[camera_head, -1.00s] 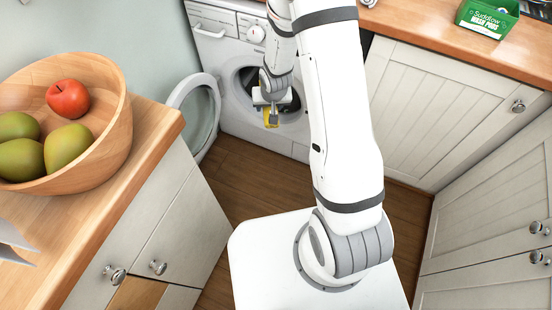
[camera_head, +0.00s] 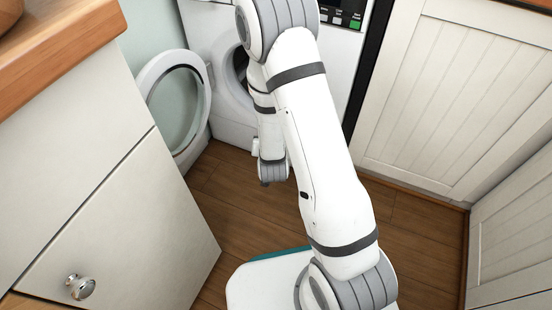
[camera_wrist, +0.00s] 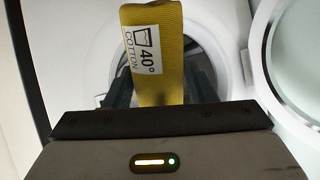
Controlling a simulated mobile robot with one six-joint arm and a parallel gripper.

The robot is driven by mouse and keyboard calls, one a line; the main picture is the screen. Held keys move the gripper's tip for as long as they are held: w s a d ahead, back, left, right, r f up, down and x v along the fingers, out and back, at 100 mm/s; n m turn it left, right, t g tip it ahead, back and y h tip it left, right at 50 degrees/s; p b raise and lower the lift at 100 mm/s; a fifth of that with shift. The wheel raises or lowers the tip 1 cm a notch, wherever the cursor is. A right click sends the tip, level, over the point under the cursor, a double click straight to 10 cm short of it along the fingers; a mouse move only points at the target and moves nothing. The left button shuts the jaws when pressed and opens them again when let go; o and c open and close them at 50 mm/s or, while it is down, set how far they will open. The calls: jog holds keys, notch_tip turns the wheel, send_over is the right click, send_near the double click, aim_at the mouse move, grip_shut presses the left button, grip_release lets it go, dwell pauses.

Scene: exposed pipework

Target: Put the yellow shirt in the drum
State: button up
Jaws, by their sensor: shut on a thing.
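The yellow shirt (camera_wrist: 155,20) shows in the wrist view as a narrow folded strip with a white "40° COTTON" label. My gripper (camera_wrist: 155,82) is shut on it, with a dark finger on each side. The washing machine's round opening (camera_wrist: 88,38) lies behind the shirt, and its drum interior is mostly hidden by the shirt and fingers. In the head view the opening of the machine (camera_head: 234,88) is partly covered by my arm. The gripper and the shirt cannot be made out there.
The round washer door (camera_head: 146,82) hangs open left of the opening in the head view; it also shows at the right of the wrist view (camera_wrist: 301,55). A cabinet (camera_head: 90,200) stands close at left, white cabinets (camera_head: 440,100) at right. Wooden floor (camera_head: 225,185) is clear between.

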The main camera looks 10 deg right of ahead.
jog(key=shift+s+d+f+t+b, duration=0.1)
jog(key=shift+s+f+t+b, duration=0.15)
jog(key=shift+f+b, duration=0.4)
jog(key=shift+s+d+f+t+b, duration=0.1)
jog(key=shift+f+t+b, duration=0.15)
jog(key=shift+f+b, duration=0.35)
jog(key=shift+w+r, duration=0.1)
jog(key=shift+w, duration=0.15)
jog(key=w+d, duration=0.3)
jog(key=w, duration=1.4)
jog(key=w+d, duration=0.3)
jog(key=w, duration=1.5)
jog(key=shift+w+d, duration=0.2)
jog(key=shift+w, duration=0.1)
jog(key=o, duration=1.2)
jog(key=shift+s, duration=0.1)
jog(key=shift+p+v, duration=1.75)
jog(key=shift+v, duration=2.1)
